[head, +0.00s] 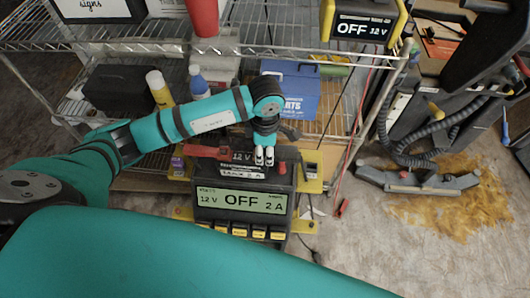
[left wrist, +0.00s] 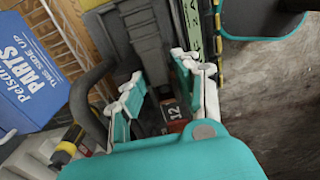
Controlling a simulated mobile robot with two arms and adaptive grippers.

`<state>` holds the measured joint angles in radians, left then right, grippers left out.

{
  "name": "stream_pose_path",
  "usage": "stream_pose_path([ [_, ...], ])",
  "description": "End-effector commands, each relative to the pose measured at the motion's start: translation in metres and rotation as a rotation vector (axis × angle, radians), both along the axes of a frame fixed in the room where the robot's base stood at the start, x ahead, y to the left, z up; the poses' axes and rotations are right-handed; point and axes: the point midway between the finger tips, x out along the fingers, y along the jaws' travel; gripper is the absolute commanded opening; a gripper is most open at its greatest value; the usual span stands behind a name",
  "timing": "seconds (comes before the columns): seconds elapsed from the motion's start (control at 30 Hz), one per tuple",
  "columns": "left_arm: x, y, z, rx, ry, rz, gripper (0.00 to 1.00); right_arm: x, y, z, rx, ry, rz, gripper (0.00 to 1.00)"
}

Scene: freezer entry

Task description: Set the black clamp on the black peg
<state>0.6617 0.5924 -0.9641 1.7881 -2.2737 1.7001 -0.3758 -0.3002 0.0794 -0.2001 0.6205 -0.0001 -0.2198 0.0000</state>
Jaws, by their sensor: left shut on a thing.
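My left gripper (head: 264,156) points down over the top of the charger unit in the head view. In the left wrist view its fingers (left wrist: 160,88) are closed around a dark piece, which I take to be the black clamp (left wrist: 150,52). The clamp is mostly hidden behind the fingers in the head view. A red clamp (head: 205,151) lies at the left of the unit's top. The charger (head: 241,201) shows "OFF", 12 V and 2 A. The black peg cannot be made out; the gripper covers that area. My right gripper is out of view.
A wire shelf rack (head: 120,47) stands behind, holding a blue parts box (head: 291,92), a black case (head: 117,89) and bottles. A yellow device (head: 362,29) reading "OFF 12 V" is at upper right. A vacuum head (head: 418,180) lies on the right floor.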

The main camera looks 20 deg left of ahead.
Motion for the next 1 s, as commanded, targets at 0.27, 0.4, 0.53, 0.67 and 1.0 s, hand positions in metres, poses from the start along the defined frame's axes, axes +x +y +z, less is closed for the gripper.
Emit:
stream_pose_path([
  [0.27, -0.018, 0.0, 0.025, 0.001, 0.0, -0.004, 0.0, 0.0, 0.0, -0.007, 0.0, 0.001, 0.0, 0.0],
  [0.4, -0.052, -0.003, 0.028, 0.002, 0.0, -0.006, 0.0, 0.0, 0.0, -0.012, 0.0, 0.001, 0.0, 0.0],
  [0.53, -0.087, -0.005, 0.031, 0.001, -0.001, -0.006, 0.0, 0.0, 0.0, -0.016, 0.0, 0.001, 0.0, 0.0],
  [0.67, -0.117, -0.007, 0.034, 0.0, 0.0, -0.004, 0.0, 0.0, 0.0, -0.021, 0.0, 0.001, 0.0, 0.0],
  [1.0, -0.157, -0.01, 0.04, 0.001, -0.001, 0.0, 0.0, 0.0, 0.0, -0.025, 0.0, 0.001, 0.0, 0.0],
])
